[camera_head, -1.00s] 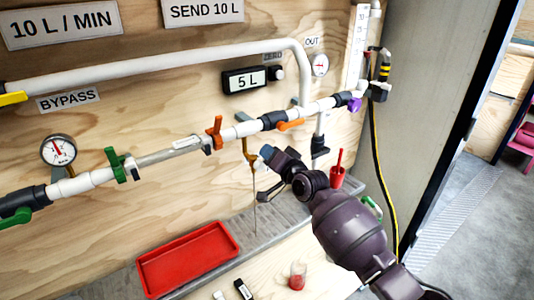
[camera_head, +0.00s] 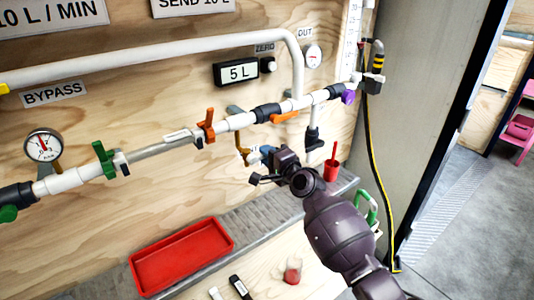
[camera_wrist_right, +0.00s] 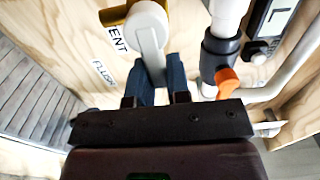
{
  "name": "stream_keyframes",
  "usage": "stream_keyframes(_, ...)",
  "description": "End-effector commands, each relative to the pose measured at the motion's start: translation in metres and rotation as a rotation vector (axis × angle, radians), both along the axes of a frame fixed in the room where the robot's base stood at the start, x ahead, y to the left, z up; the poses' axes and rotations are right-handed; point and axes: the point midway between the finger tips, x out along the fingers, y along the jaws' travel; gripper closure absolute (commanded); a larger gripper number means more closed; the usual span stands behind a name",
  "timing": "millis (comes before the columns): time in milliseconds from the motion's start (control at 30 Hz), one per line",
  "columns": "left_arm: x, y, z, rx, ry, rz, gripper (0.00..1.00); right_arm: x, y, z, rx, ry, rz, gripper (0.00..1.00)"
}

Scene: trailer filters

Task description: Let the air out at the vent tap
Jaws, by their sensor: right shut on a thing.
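The vent tap (camera_head: 243,152) is a small brass-coloured tap below the pipe line, partly behind my right gripper (camera_head: 256,156) in the head view. In the right wrist view, a pale grey lever (camera_wrist_right: 150,38) on a brass-yellow body (camera_wrist_right: 115,14) sits between the blue fingertips of my right gripper (camera_wrist_right: 157,80), which is shut on it. A partly covered label (camera_wrist_right: 117,38) beside it shows "ENT". My left gripper is not in view.
Orange (camera_head: 208,125) and green (camera_head: 104,159) handles stand on the pipe above and left. A red tray (camera_head: 182,256) lies on the bench below. A display (camera_head: 236,73) reads 5 L.

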Motion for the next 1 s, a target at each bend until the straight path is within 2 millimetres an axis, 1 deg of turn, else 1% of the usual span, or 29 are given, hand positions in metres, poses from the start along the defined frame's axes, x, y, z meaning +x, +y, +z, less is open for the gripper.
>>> stream_keyframes(300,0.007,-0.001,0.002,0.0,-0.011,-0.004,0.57,0.0,0.0,-0.002,0.031,0.022,0.0,1.0)
stream_keyframes(567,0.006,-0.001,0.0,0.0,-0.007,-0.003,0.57,0.0,0.0,-0.002,0.032,0.022,0.0,1.0)
stream_keyframes(600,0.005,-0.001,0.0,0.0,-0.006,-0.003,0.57,0.0,0.0,-0.003,0.032,0.022,0.0,0.81)
stream_keyframes(667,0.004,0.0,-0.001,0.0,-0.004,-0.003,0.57,0.0,0.0,-0.002,0.032,0.022,0.0,0.72)
stream_keyframes(700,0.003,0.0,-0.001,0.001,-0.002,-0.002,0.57,0.0,0.0,-0.002,0.031,0.022,0.0,0.66)
stream_keyframes(767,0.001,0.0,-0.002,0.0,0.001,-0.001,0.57,0.0,0.0,-0.002,0.031,0.022,0.0,0.57)
stream_keyframes(1000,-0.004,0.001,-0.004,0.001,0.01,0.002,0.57,0.0,0.0,-0.002,0.029,0.021,0.0,0.57)
